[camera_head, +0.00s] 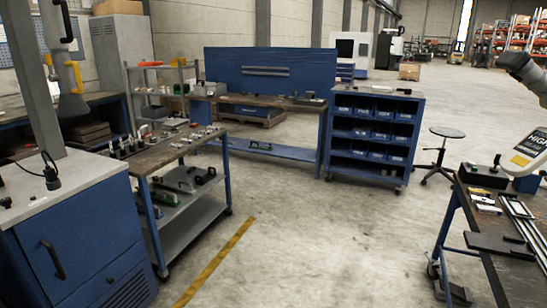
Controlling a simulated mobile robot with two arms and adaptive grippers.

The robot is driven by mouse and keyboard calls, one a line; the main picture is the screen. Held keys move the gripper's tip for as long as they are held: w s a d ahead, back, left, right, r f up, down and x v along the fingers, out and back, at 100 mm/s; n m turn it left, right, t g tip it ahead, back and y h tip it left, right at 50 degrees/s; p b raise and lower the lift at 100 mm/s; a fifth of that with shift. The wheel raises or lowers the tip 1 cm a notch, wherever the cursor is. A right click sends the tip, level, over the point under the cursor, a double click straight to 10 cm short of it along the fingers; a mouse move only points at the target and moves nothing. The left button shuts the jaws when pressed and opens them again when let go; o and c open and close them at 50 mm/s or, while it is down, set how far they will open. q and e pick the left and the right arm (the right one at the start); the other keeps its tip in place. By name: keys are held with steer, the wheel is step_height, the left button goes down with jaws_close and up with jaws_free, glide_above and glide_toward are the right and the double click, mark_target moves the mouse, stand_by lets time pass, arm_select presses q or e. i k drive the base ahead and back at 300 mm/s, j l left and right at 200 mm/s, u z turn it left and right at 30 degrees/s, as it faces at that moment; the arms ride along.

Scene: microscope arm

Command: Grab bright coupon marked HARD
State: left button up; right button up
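I cannot make out a bright coupon marked HARD in the head view; any lettering on the small pieces is too small to read. Several small light and metallic pieces (486,209) lie on the right-hand workbench (466,231), one with a yellow part. Small metallic parts (200,134) also lie on the dark top of the blue cart (171,150) at the left.
A white device labelled HIGH (530,150) hangs over the right workbench. A blue bin rack (375,133) and a stool (446,133) stand farther back. The middle floor (310,240) is clear.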

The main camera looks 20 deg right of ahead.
mark_target(480, 200)
steer(key=i+l+z, duration=0.4)
steer(key=i+z, duration=0.8)
steer(key=i, duration=0.15)
steer(key=i+j+z, duration=0.2)
steer(key=i+z, duration=0.25)
